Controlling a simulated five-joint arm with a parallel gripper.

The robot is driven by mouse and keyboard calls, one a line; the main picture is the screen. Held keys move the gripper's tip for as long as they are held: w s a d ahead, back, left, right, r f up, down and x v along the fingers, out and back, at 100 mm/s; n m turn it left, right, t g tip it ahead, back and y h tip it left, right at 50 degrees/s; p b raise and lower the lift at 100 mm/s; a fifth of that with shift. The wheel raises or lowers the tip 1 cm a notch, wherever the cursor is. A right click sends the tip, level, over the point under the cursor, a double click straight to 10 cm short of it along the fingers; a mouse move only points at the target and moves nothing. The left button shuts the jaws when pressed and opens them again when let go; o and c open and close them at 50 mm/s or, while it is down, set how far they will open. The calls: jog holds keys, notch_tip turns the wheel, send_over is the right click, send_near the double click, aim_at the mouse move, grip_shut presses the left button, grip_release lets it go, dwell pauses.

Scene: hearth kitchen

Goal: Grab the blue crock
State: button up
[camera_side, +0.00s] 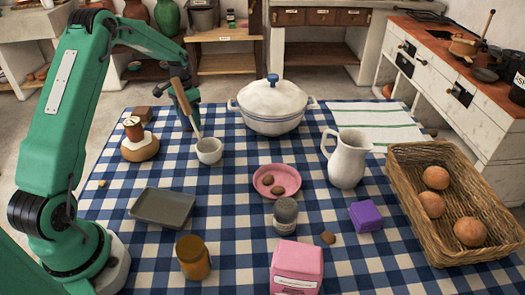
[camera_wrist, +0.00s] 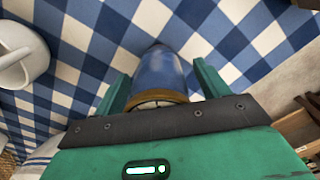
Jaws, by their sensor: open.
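The blue crock (camera_wrist: 160,68) is in the middle of the wrist view, with a brownish rim at its near end. It stands between the two green fingers of my open gripper (camera_wrist: 161,78), with a narrow gap to the fingers. In the side view my gripper (camera_side: 189,116) is low over the cloth, left of the white cup, and I cannot make out the crock clearly behind it.
A white cup (camera_side: 209,151) with a wooden-handled tool stands close by; the cup also shows in the wrist view (camera_wrist: 14,62). A grey tray (camera_side: 162,207) lies nearer.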

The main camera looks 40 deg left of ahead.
jog(key=c, duration=1.3)
jog(key=shift+r, duration=0.15)
jog(key=shift+r, duration=4.95)
